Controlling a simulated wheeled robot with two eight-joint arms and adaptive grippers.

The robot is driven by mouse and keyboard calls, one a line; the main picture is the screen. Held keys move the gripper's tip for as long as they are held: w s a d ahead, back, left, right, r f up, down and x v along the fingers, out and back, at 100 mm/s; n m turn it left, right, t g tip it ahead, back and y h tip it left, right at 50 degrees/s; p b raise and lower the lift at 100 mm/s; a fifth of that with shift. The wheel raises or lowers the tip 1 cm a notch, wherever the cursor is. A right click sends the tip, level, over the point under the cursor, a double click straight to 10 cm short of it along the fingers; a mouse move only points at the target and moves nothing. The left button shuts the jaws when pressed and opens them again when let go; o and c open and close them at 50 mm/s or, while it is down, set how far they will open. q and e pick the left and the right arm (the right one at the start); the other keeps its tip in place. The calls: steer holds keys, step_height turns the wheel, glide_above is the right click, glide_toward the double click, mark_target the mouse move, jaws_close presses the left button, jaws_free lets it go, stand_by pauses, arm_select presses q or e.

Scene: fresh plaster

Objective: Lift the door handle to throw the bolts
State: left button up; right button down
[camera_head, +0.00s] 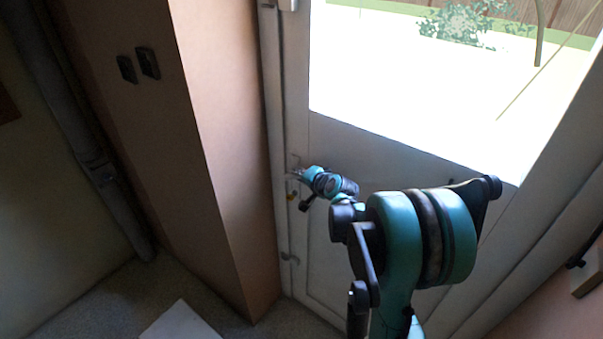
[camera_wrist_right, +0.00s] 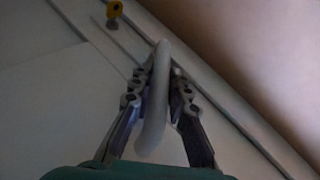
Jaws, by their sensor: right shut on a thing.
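The door (camera_head: 380,165) is white with a large glass pane in its upper part, and it looks closed against its frame. My right arm reaches across to the door's left edge, where my right gripper (camera_head: 300,172) is at the door handle. In the right wrist view the light grey handle (camera_wrist_right: 155,110) runs between the two fingers of my right gripper (camera_wrist_right: 160,85), which are shut on it. In the head view the handle is mostly hidden by the gripper and wrist. My left gripper is not in view.
A yellow-topped key or lock piece (camera_wrist_right: 114,9) sits near the handle in the right wrist view. A brown wall pillar (camera_head: 215,130) stands left of the door, with dark switches (camera_head: 147,62) beyond it. A white sheet-like thing (camera_head: 180,322) lies on the floor.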

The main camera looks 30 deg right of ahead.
steer(key=shift+r, duration=0.1)
stand_by(0.4)
steer(key=c, duration=1.4)
jaws_free()
steer(key=shift+w+a, duration=0.1)
steer(key=shift+c, duration=0.2)
steer(key=v, duration=1.2)
steer(key=shift+r, duration=0.1)
